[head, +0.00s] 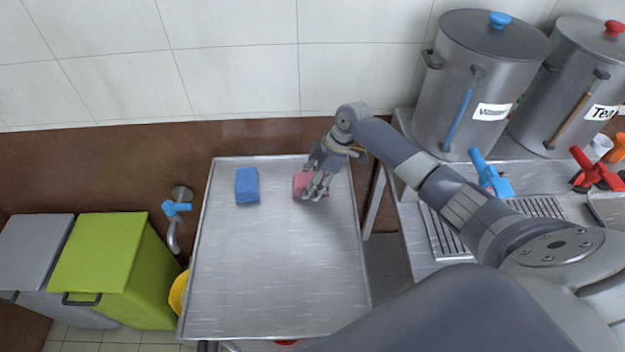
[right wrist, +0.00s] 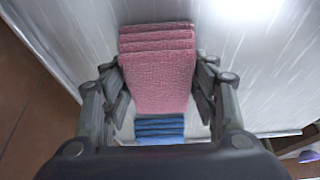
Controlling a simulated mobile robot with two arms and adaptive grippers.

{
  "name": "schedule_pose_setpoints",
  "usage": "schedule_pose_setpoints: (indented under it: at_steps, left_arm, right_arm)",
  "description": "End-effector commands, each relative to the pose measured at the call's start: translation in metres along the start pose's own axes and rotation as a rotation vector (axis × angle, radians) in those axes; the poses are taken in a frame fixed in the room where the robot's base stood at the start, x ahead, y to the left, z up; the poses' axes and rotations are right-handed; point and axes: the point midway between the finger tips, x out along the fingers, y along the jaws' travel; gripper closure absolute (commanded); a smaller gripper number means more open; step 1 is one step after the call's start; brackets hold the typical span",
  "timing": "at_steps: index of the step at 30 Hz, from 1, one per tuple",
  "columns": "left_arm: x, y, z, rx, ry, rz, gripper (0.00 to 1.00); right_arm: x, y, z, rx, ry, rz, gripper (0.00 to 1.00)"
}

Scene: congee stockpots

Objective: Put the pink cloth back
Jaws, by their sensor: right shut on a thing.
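The folded pink cloth (head: 301,182) is at the far right part of the metal tray table (head: 280,290). My right gripper (head: 318,190) reaches down over it and is shut on it. In the right wrist view the pink cloth (right wrist: 158,70) sits between the two fingers of the gripper (right wrist: 160,95). The cloth appears at or just above the metal surface; I cannot tell whether it touches. The folded blue cloth (head: 247,186) lies to its left, and shows below it in the right wrist view (right wrist: 159,130). My left gripper is not in view.
Two steel stockpots, one labelled Water (head: 478,90) and one labelled Tea (head: 570,95), stand on the counter at right. A blue tap (head: 177,208) is on the wall left of the table. Green (head: 110,265) and grey (head: 35,250) bins stand at left. The table's front is clear.

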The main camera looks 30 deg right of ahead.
Motion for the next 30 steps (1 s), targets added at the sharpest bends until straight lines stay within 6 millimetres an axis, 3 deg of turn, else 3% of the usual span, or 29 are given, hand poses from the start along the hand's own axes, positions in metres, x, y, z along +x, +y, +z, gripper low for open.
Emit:
schedule_pose_setpoints:
  at_steps: [2, 3, 5, 19, 23, 30]
  left_arm:
    - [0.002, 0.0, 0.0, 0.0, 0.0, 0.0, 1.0]
    - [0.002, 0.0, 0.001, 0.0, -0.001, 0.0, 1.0]
    - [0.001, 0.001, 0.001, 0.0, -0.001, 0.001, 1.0]
    - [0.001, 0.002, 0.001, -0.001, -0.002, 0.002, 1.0]
    - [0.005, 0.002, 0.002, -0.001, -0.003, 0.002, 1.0]
    - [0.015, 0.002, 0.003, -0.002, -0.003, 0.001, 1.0]
  right_arm:
    - [0.003, 0.0, 0.002, 0.0, 0.0, 0.0, 0.65]
    - [0.003, 0.0, 0.001, 0.0, 0.0, 0.0, 0.39]
    - [0.002, 0.0, 0.001, 0.0, 0.0, 0.0, 0.25]
    - [-0.005, 0.001, 0.0, 0.0, -0.001, 0.002, 0.25]
    - [-0.026, 0.001, 0.001, -0.001, -0.001, 0.004, 0.25]
    - [-0.078, 0.002, 0.001, -0.001, 0.0, 0.004, 0.25]
